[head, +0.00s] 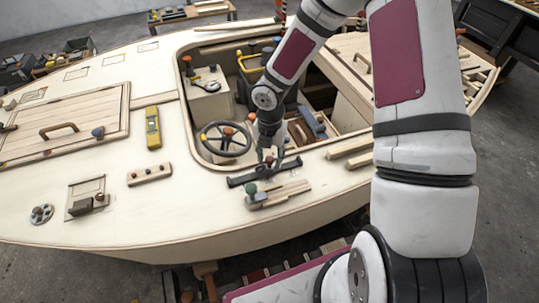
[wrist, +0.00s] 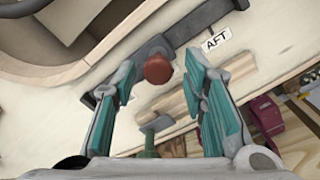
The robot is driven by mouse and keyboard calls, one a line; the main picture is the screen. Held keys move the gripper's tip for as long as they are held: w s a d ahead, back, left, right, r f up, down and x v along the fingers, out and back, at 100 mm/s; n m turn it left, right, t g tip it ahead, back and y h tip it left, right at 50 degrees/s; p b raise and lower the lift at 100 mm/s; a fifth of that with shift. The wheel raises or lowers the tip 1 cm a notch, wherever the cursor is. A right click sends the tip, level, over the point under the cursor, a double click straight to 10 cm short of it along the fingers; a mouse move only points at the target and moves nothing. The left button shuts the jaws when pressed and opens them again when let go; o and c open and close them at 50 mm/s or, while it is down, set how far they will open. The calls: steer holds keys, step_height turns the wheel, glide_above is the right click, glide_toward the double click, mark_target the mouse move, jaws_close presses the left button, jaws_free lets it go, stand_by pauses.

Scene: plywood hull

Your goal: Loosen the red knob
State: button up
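The red knob (wrist: 158,68) is round and sits on a dark bar (wrist: 206,22) fixed to the pale deck. In the wrist view it lies between the tips of my gripper (wrist: 160,70), with a gap on each side. My gripper is open and empty; whether its tips are level with the knob or short of it is hard to tell. In the head view my gripper (head: 268,152) points down over the dark bar (head: 264,173) by the cockpit edge. There the knob is small and partly hidden by the fingers.
A green knob (wrist: 149,148) stands on a wooden block beside the bar, close to my fingers. An AFT label (wrist: 216,41) is near the bar. A steering wheel (head: 226,140) is left of my gripper. A yellow level (head: 153,127) lies further left on open deck.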

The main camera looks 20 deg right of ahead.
steer(key=shift+w+r, duration=0.1)
steer(key=shift+r, duration=0.6)
step_height(320, 180, up, 11)
steer(key=shift+f, duration=0.15)
stand_by(0.3)
step_height(320, 180, up, 9)
steer(key=m+h, duration=0.2)
steer(key=m, duration=0.5)
glide_above(271, 159)
steer(key=s+d, duration=0.2)
steer(key=s, duration=0.2)
steer(key=s+r+m+t, duration=0.2)
steer(key=s+r+m, duration=0.4)
steer(key=r+m, duration=0.2)
steer(key=s+a+r+m+t+y, duration=0.2)
steer(key=s+r+m, duration=0.5)
steer(key=s+m, duration=0.4)
steer(key=shift+s+r+m+t, duration=0.3)
steer(key=shift+m+t, duration=0.4)
steer(key=shift+m, duration=0.5)
